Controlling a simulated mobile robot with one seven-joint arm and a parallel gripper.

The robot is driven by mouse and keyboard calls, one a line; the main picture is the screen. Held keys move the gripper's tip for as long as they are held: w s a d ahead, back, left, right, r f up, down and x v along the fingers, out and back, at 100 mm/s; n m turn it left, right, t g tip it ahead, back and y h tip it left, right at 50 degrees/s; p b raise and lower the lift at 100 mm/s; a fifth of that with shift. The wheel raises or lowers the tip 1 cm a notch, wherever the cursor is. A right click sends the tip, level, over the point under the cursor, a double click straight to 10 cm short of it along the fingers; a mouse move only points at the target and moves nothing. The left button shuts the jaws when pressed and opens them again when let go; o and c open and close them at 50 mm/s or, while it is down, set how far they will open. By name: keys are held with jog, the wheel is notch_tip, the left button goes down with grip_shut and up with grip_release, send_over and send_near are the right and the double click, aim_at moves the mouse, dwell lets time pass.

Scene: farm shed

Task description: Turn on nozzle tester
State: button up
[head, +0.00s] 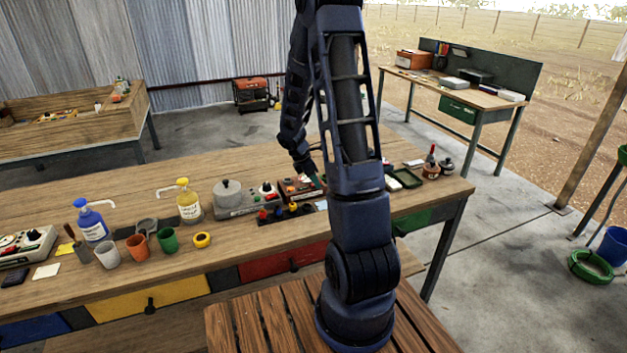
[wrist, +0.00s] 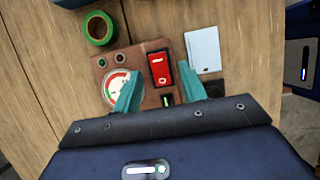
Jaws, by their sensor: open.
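A small reddish-brown box (wrist: 151,97), which I take to be the nozzle tester, lies below my gripper in the wrist view. It has a round dial gauge (wrist: 115,88), a red rocker switch (wrist: 160,68), two small round fittings and a small dark part with a green mark. My gripper (wrist: 158,70) is open, its teal fingers on either side of the switch from this view. I cannot tell whether they touch the box. In the head view the box (head: 298,187) is on the workbench, partly hidden by my gripper (head: 308,176) and arm.
A green tape roll (wrist: 88,29) and a white card (wrist: 203,50) lie beside the box. Bottles (head: 189,207) and cups (head: 137,247) are farther left on the workbench (head: 345,160).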

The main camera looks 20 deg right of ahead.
jog(key=shift+f, duration=0.15)
jog(key=shift+c, duration=0.2)
grip_shut()
jog(key=shift+d, duration=0.1)
jog(key=shift+d+y, duration=0.1)
jog(key=shift+y, duration=0.3)
jog(key=shift+d+y, duration=0.1)
jog(key=shift+y, duration=0.4)
jog(key=shift+s+d+y, duration=0.1)
jog(key=shift+d+y, duration=0.05)
jog(key=shift+y, duration=0.6)
jog(key=shift+d+y, duration=0.15)
jog(key=shift+y, duration=0.6)
